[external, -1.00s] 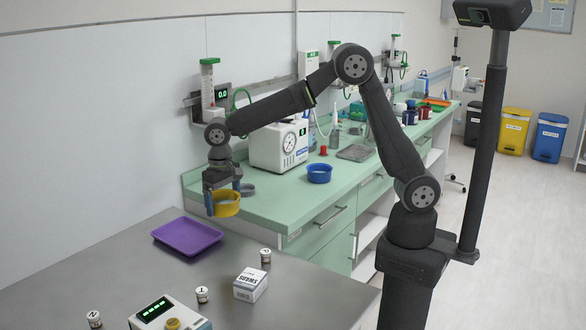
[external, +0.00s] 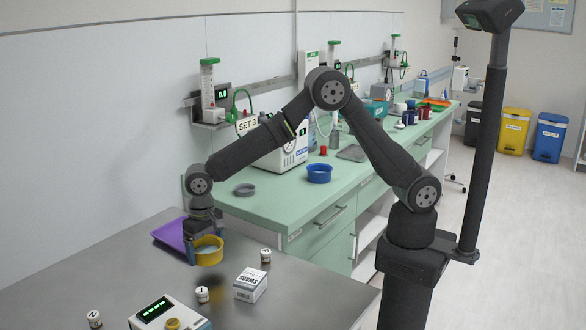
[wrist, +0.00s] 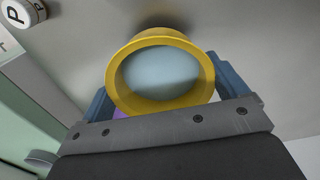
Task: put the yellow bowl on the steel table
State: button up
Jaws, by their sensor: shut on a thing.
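The yellow bowl (external: 209,259) is held between the fingers of my gripper (external: 205,243), above the steel table (external: 110,267). A soft dark shadow lies on the table nearer the front, and the bowl looks clear of the surface. In the wrist view the bowl (wrist: 113,72) sits between the two blue fingers, its pale blue-grey inside facing the camera. My gripper (wrist: 162,80) is shut on it.
A purple tray (external: 170,236) lies just left of and behind the bowl. Small labelled jars (external: 202,294) and a white box (external: 250,284) stand near it. A device with a green display (external: 157,309) is at the front. The green counter holds a blue bowl (external: 319,174).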

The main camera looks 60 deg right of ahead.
jog(key=shift+f, duration=2)
jog(key=shift+f, duration=0.1)
jog(key=o, duration=0.7)
jog(key=shift+f, duration=0.1)
notch_tip(320, 180, up, 12)
jog(key=shift+r, duration=0.2)
